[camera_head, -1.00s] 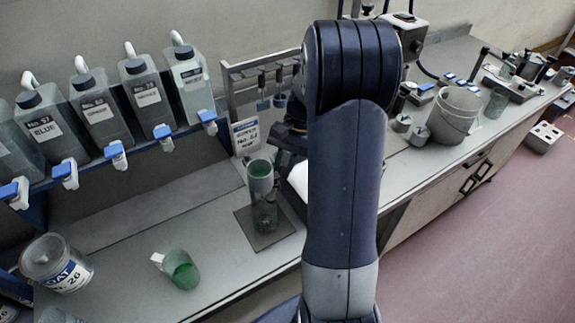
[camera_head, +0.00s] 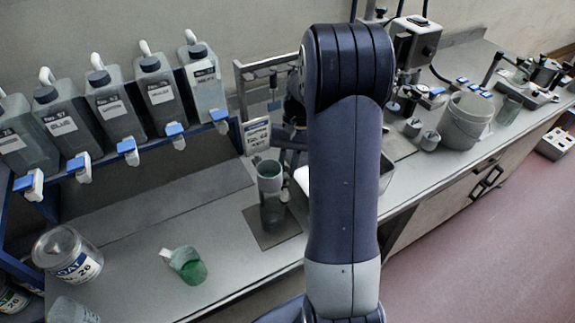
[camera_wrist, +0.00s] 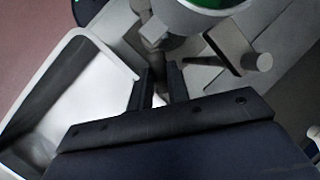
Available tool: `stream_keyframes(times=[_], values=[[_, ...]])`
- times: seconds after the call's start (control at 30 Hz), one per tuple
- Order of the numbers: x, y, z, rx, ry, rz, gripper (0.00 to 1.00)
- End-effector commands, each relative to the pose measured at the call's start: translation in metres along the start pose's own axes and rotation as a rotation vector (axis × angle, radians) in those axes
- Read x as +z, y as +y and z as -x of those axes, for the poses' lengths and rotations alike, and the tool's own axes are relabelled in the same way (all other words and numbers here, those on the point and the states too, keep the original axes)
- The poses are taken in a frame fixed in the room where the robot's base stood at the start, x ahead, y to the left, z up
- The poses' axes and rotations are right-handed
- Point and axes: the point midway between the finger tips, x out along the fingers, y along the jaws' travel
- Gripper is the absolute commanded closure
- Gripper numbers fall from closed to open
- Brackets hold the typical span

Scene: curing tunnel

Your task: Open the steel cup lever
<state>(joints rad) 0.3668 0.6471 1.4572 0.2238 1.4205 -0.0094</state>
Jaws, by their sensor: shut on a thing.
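The steel cup (camera_head: 269,182) stands above a clear vessel (camera_head: 272,213) on a dark square plate, left of my arm in the head view. In the wrist view the cup (camera_wrist: 190,18) is at the top edge, with green liquid inside. A grey lever (camera_wrist: 152,32) beside the cup runs down towards my fingers. My gripper (camera_wrist: 160,82) is shut on this lever, with one finger on each side; the gripped end is partly hidden. In the head view my forearm hides most of the gripper.
A grey arm with a round knob (camera_wrist: 264,62) lies right of the fingers. A white-rimmed tray (camera_wrist: 118,58) is close on the left. A green-filled beaker (camera_head: 188,266) stands on the bench. Labelled bottles (camera_head: 115,108) line the shelf; a bucket (camera_head: 466,118) stands at right.

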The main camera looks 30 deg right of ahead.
Motion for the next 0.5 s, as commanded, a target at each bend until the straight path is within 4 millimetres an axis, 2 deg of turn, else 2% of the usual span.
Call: stream_keyframes(times=[0.1, 0.13, 0.3, 0.37, 0.5], values=[[0.0000, -0.0002, 0.0001, 0.000, 0.000, 0.001, 1.00], [0.0000, -0.0002, 0.0001, 0.000, 0.000, 0.001, 0.80], [0.0000, -0.0002, 0.0001, -0.001, 0.000, 0.000, 0.67], [0.0000, -0.0002, 0.0001, -0.001, 0.000, 0.000, 0.62], [0.0001, -0.0001, 0.0001, -0.001, 0.000, 0.000, 0.61]])
